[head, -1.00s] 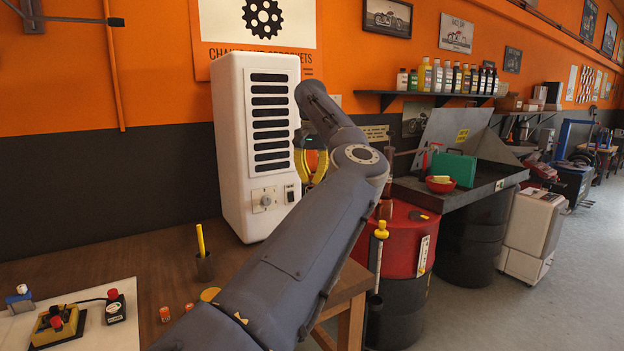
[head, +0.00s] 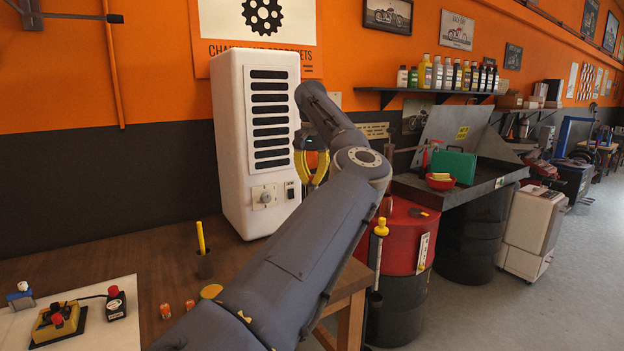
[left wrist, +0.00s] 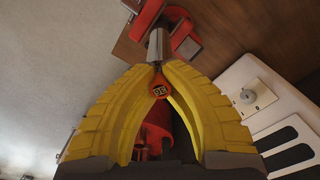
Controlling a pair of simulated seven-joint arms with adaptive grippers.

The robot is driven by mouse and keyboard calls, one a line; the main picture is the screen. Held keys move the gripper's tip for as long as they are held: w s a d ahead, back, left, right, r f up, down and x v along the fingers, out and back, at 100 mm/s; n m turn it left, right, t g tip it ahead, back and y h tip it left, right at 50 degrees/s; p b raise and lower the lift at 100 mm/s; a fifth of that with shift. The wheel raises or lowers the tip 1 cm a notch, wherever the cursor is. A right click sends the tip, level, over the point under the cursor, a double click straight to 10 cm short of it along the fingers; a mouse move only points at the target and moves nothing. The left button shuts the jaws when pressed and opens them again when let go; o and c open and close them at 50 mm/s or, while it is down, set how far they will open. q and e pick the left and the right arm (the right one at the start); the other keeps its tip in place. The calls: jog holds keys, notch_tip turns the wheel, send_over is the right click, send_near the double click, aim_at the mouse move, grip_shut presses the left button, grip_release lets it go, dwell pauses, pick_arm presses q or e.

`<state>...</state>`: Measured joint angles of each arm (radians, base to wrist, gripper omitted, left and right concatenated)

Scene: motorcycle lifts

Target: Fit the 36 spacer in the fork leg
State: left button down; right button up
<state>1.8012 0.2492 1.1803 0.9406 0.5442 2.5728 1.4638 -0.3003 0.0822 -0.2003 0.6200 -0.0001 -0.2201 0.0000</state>
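The spacer (left wrist: 159,89), orange with "36" on its face, sits between the yellow fingertips of my left gripper (left wrist: 158,72) in the left wrist view. The fingers are closed in on it. A silver tube, apparently the fork leg (left wrist: 157,44), stands in line just beyond the fingertips, beside a red clamp (left wrist: 184,42). Whether spacer and tube touch I cannot tell. My right gripper is not in view.
The white cabinet (head: 232,150) stands on the wooden bench close to my left gripper. Two small orange pieces (head: 165,311) (head: 190,305) and a pen cup (head: 204,266) are on the bench. A red drum (head: 405,240) stands right of my arm.

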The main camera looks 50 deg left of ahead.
pick_arm(q)
jog(key=shift+f, duration=0.35)
jog(key=c, duration=1)
grip_release()
jog(key=shift+r, duration=0.1)
jog(key=shift+r, duration=3.95)
